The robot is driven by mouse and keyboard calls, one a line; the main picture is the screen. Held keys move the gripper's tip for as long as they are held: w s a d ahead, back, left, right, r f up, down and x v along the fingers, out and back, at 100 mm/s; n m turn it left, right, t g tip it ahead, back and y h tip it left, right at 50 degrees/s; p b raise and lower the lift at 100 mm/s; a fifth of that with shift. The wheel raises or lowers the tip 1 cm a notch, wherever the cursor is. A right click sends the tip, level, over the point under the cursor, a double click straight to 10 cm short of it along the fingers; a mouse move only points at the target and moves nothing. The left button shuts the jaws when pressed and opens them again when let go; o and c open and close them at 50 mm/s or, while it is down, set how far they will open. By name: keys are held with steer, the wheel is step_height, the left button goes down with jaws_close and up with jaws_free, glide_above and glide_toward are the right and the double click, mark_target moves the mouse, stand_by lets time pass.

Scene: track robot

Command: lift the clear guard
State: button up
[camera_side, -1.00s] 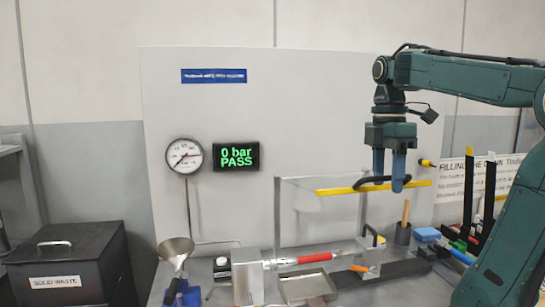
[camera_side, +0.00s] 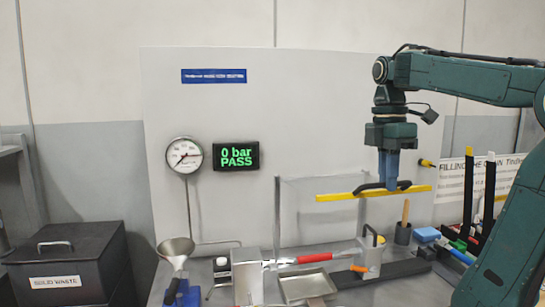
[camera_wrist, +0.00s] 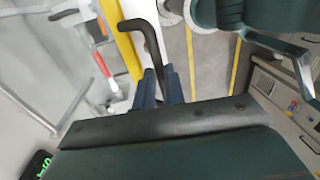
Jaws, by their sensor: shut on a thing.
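The clear guard (camera_side: 318,220) is a see-through panel, faint against the grey board. A yellow bar (camera_side: 335,197) with a black handle (camera_side: 404,185) shows along it. My gripper (camera_side: 389,186) points down from above, its blue fingers close together on the black handle. In the wrist view, the blue fingers (camera_wrist: 163,87) are at the black handle (camera_wrist: 152,45), beside the yellow bar (camera_wrist: 128,42). The panel's lower edge is hard to make out, so I cannot tell how high it stands.
A funnel (camera_side: 176,247) and black waste bin (camera_side: 75,265) stand left. A display (camera_side: 236,156) reads "0 bar PASS" beside a round gauge (camera_side: 184,155). Tools crowd the right.

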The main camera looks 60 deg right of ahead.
steer(key=shift+w+d+r, duration=0.15)
steer(key=shift+w, duration=0.05)
steer(key=shift+o, duration=0.5)
steer(key=shift+w+d+r, duration=0.15)
steer(key=shift+r, duration=0.4)
steer(key=shift+w+d+r, duration=0.15)
steer(key=shift+r, duration=0.45)
steer(key=shift+w+d+r, duration=0.15)
steer(key=shift+r, duration=0.4)
steer(key=shift+w+d+r, duration=0.2)
steer(key=shift+r, duration=0.5)
steer(key=shift+w+d+r, duration=0.15)
steer(key=shift+r, duration=0.5)
steer(key=shift+c, duration=0.4)
steer(key=o, duration=1.3)
steer(key=shift+a, duration=0.15)
